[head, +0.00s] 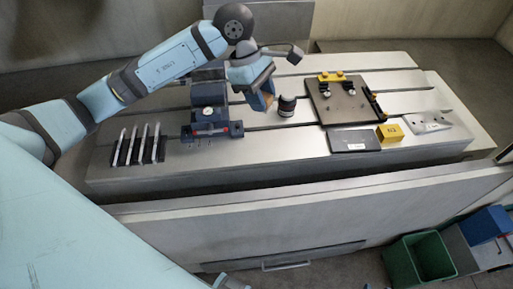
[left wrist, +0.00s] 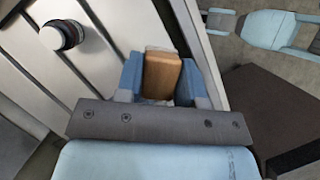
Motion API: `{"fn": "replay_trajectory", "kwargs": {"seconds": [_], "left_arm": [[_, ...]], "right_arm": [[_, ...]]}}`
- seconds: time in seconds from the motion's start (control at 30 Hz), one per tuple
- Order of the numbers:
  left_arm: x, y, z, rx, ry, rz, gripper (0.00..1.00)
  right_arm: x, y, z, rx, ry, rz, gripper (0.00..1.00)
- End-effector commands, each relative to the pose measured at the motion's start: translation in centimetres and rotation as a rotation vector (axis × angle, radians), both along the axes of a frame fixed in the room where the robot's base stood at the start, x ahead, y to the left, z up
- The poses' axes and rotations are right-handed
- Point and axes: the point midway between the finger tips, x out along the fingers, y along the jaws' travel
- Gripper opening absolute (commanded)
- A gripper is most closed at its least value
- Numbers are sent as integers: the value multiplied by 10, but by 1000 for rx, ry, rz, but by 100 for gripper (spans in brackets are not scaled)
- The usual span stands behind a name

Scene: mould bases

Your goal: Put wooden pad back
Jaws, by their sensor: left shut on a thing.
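The wooden pad (left wrist: 161,76) is a small brown block between the two blue fingers of my left gripper (left wrist: 165,82) in the left wrist view. The fingers are shut on its sides. In the head view my left gripper (head: 262,92) hangs over the middle of the slotted metal table, and a brown edge of the pad (head: 268,101) shows at the fingertips. It is just left of a dark round cylinder. Whether the pad touches the table is hard to tell. My right gripper is not in view.
The dark cylinder (head: 287,106) stands close by. A blue-grey vise (head: 209,112) and a rack of rods (head: 138,146) are left. A brown plate with yellow and black clamps (head: 345,103), dark plate (head: 354,140), yellow block (head: 389,132) and metal plate (head: 428,121) are right. The front strip (head: 260,160) is clear.

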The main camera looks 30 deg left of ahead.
Motion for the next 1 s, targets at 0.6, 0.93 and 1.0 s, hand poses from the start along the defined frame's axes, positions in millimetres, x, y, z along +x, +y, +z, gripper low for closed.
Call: {"fn": "replay_trajectory", "kwargs": {"seconds": [0.6, 0.93, 1.0], "left_arm": [[1, 9, -53, 1, 9, 277, 16], [1, 9, -128, 2, 4, 274, 16], [2, 9, -134, 0, 3, 274, 16]], "right_arm": [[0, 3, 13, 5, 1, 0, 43], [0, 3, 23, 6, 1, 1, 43], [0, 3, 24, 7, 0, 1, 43]]}}
